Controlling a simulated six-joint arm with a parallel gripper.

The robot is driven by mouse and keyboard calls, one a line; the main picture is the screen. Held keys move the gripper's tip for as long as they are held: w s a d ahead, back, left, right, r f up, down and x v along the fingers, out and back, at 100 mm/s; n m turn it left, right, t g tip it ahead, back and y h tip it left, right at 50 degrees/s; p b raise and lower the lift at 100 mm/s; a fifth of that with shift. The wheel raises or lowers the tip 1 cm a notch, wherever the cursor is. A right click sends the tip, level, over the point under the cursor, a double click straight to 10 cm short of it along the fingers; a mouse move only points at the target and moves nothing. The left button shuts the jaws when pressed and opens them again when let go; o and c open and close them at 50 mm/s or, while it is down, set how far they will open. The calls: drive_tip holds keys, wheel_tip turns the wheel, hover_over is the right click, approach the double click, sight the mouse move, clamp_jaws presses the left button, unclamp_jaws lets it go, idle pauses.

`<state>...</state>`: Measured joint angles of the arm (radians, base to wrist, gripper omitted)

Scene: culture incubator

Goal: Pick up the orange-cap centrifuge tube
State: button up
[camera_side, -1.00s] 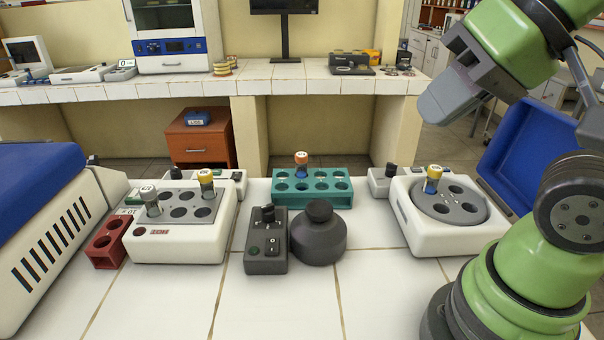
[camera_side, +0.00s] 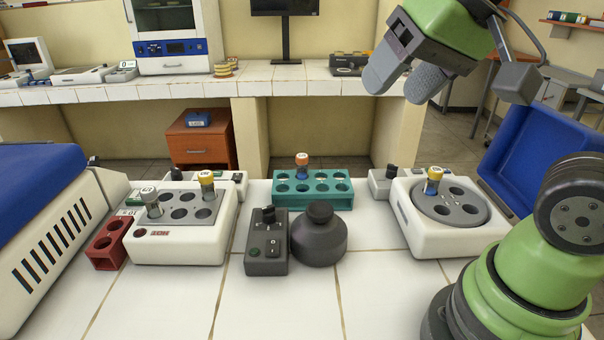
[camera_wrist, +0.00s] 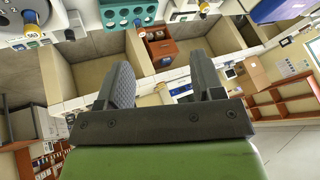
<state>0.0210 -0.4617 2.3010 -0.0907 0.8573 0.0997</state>
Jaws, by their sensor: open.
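The orange-cap centrifuge tube (camera_side: 302,164) stands upright in the teal rack (camera_side: 328,202), in a back-row hole left of the rack's middle. In the wrist view, its orange cap (camera_wrist: 137,22) shows at the top, with the teal rack (camera_wrist: 107,17) around it. My gripper (camera_side: 396,90) is open and empty, its two grey fingers apart. It is high up, to the right of the rack and well away from the tube. The fingers also show in the wrist view (camera_wrist: 160,75), pointing up the picture.
A white device with a round grey plate (camera_side: 425,236) holds a yellow-cap tube (camera_side: 433,180) at right. A white block heater (camera_side: 180,250) with two capped tubes is at left. A dark round bottle (camera_side: 318,240) and a grey control box (camera_side: 266,257) stand before the rack. The front tiles are clear.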

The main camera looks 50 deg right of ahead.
drive_tip(key=w+d+f+m+g+h, duration=0.1)
drive_tip(key=w+d+f+h, duration=0.15)
drive_tip(key=w, duration=0.85)
drive_tip(key=g, duration=0.2)
approach(302, 157)
drive_tip(key=shift+m+h, duration=0.45)
drive_tip(key=shift+m, duration=0.05)
drive_tip(key=x, duration=0.6)
drive_tip(key=shift+w+a+f, duration=0.1)
drive_tip(key=shift+a+f, duration=0.15)
drive_tip(key=shift+f, duration=0.2)
drive_tip(key=x, duration=0.5)
drive_tip(key=shift+w+d+f, duration=0.1)
drive_tip(key=shift+w+f, duration=0.1)
drive_tip(key=shift+f, duration=0.1)
drive_tip(key=c, duration=1)
